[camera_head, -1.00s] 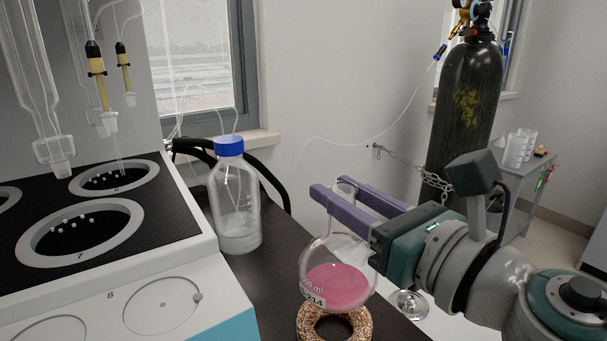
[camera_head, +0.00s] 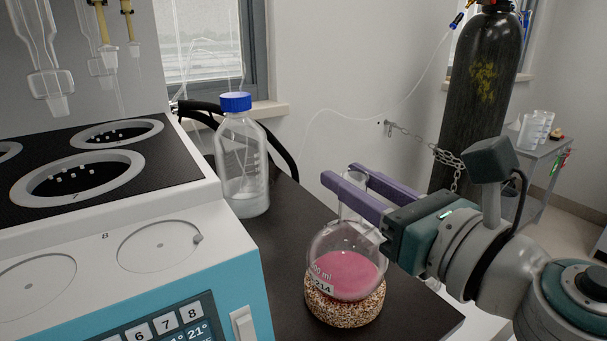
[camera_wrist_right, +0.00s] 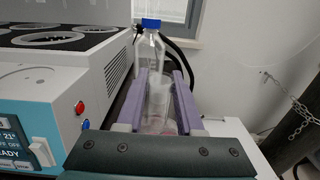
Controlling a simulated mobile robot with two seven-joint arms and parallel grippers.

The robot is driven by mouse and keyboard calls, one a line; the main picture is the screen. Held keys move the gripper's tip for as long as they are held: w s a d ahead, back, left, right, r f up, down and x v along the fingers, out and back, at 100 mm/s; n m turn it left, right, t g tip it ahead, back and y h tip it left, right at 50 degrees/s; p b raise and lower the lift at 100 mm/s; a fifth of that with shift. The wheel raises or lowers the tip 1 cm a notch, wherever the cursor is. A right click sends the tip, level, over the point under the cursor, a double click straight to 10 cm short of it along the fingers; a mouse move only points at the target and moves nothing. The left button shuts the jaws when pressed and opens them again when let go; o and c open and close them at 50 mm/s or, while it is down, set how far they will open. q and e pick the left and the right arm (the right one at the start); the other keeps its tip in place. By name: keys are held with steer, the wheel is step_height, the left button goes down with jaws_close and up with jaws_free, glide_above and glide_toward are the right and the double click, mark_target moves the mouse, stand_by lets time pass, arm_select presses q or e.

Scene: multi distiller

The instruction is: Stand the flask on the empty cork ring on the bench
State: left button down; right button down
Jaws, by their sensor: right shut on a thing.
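The round flask (camera_head: 345,265) holds pink liquid and carries a label reading 214. It is upright, with its bottom at the cork ring (camera_head: 345,308) on the dark bench; the flask hides the ring's hole. Whether its full weight rests on the ring I cannot tell. My right gripper (camera_head: 338,178) has purple fingers, shut around the flask's neck. In the right wrist view the fingers (camera_wrist_right: 160,90) stand on both sides of the clear neck, and the flask's body is mostly hidden below. My left gripper is not in view.
A clear bottle with a blue cap (camera_head: 240,160) stands on the bench behind the flask. The white and blue heating unit (camera_head: 150,240) is at the left. Bare dark bench (camera_head: 290,235) lies between them and the flask. A gas cylinder (camera_head: 475,110) is chained at the right.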

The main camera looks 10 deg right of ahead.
stand_by(0.6)
steer(key=shift+c, duration=2.3)
jaws_free()
steer(key=shift+f, duration=0.15)
steer(key=shift+s+d, duration=0.1)
steer(key=b+v, duration=0.2)
steer(key=v, duration=0.7)
steer(key=shift+s+d, duration=0.15)
steer(key=shift+s, duration=0.15)
